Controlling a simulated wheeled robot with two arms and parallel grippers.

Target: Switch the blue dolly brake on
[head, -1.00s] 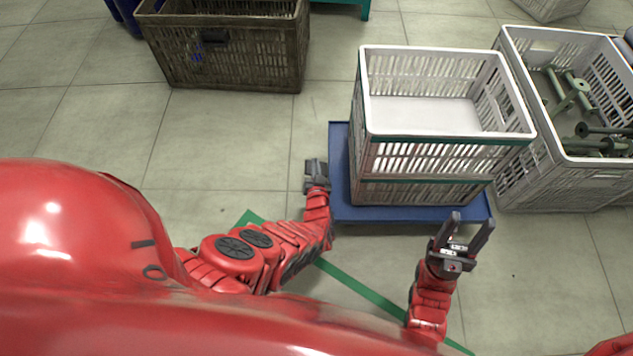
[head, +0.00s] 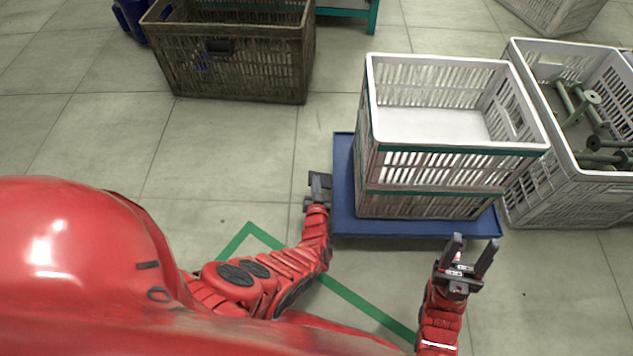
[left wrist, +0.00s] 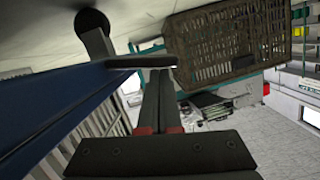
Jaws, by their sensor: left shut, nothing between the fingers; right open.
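The blue dolly (head: 343,200) stands on the floor under a white crate. It also shows in the left wrist view (left wrist: 60,100) as a blue edge. In that view a dark caster wheel (left wrist: 93,22) and a flat grey lever (left wrist: 142,62), apparently the brake, sit beside the dolly's edge. My left gripper (head: 318,182) is shut and empty at the dolly's left side. Its fingertips (left wrist: 160,76) are right at the lever; I cannot tell whether they touch it. My right gripper (head: 468,246) is open and empty in front of the dolly's right front corner.
The white crate (head: 450,150) on the dolly is empty. Another crate (head: 560,185) with green bobbins stands close on the right. A brown crate (head: 235,70) stands at the back left. Green tape (head: 355,298) marks the floor.

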